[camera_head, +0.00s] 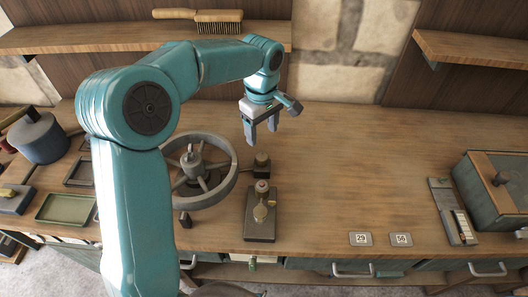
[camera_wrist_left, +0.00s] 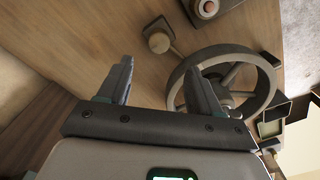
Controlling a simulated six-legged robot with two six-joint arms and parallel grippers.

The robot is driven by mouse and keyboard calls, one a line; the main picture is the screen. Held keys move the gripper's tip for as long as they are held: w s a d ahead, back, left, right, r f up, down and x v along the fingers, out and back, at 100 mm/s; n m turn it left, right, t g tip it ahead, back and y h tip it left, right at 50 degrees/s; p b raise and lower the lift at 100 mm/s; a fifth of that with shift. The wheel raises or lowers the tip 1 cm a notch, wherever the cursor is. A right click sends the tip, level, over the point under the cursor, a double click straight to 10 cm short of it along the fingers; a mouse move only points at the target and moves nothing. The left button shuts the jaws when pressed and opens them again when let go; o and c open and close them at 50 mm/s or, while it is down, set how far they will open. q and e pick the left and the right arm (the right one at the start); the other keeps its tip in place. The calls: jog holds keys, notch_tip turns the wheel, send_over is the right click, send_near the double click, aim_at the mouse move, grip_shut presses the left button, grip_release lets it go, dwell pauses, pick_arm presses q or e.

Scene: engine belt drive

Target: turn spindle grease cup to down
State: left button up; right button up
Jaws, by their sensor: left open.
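My left gripper (camera_head: 262,134) is open and empty above the bench, beyond and a little right of the spoked wheel. Its two fingers also show apart in the left wrist view (camera_wrist_left: 158,70). A small dark block with a rounded cap (camera_head: 262,160) stands beside the wheel, below the gripper in the head view; its brownish knob shows past the fingertips in the wrist view (camera_wrist_left: 158,40). Nearer, a dark base plate (camera_head: 260,232) bears an upright fitting with a brass piece (camera_head: 260,212). I cannot tell which of these is the spindle grease cup. My right gripper is not in view.
The grey spoked handwheel (camera_head: 228,184) stands left of both fittings. Two number tags (camera_head: 360,239), (camera_head: 401,239) lie on the right front. A metal-fitted box (camera_head: 480,195) stands far right. The bench middle is clear. A brush (camera_head: 218,20) lies on the upper shelf.

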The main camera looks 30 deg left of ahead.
aim_at(263, 156)
pick_arm(q)
notch_tip(263, 156, down, 9)
jog(key=shift+r+p, duration=0.1)
jog(key=shift+p, duration=0.3)
jog(key=shift+s+d+f, duration=0.1)
jog(key=shift+d+f, duration=0.05)
jog(key=shift+f, duration=0.3)
jog(key=shift+w+f, duration=0.25)
jog(key=shift+s+r, duration=0.1)
jog(key=c, duration=1)
